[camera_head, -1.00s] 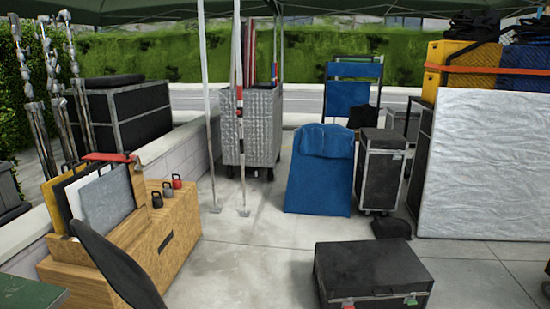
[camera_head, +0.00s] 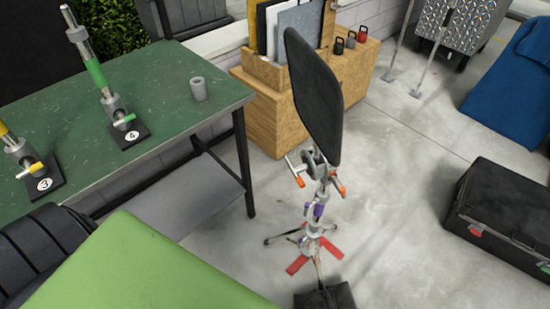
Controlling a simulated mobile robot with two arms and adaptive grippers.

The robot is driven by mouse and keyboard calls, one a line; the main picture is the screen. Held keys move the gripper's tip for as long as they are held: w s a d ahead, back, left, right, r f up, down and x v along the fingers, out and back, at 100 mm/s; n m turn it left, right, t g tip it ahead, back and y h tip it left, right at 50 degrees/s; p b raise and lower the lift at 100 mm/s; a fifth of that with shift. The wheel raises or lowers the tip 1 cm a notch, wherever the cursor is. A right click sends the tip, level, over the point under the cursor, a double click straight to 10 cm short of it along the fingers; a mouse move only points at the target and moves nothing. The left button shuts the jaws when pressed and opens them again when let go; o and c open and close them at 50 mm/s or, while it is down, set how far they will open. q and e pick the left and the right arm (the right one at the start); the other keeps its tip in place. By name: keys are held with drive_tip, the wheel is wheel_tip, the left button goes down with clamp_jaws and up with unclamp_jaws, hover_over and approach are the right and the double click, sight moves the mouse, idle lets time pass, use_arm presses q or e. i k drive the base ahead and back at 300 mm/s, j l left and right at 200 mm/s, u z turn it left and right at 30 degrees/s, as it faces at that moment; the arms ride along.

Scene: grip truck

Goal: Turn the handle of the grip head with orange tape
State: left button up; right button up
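A floor stand (camera_head: 316,230) holds a black oval panel (camera_head: 312,95) upright on a grip head (camera_head: 313,165). An orange-ended handle (camera_head: 299,181) shows at the left of this head and another orange end (camera_head: 339,187) at its right. Purple tape (camera_head: 318,210) is lower on the stand, above its red feet. On the green table (camera_head: 165,100), an upright post marked 4 (camera_head: 109,92) has green tape and a post marked 3 (camera_head: 22,152) has yellow tape. Neither of my grippers is in view.
A grey cup (camera_head: 199,89) stands on the table. A wooden cabinet (camera_head: 262,122) is behind the panel, with several small weights on it. A black case (camera_head: 500,212) lies at the right. A bright green surface (camera_head: 140,268) fills the lower left. Concrete floor (camera_head: 405,150) is open between stand and case.

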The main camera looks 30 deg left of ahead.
sight(297, 170)
drive_tip(key=u, duration=0.75)
drive_tip(key=k+l, duration=0.1)
drive_tip(key=k, duration=0.1)
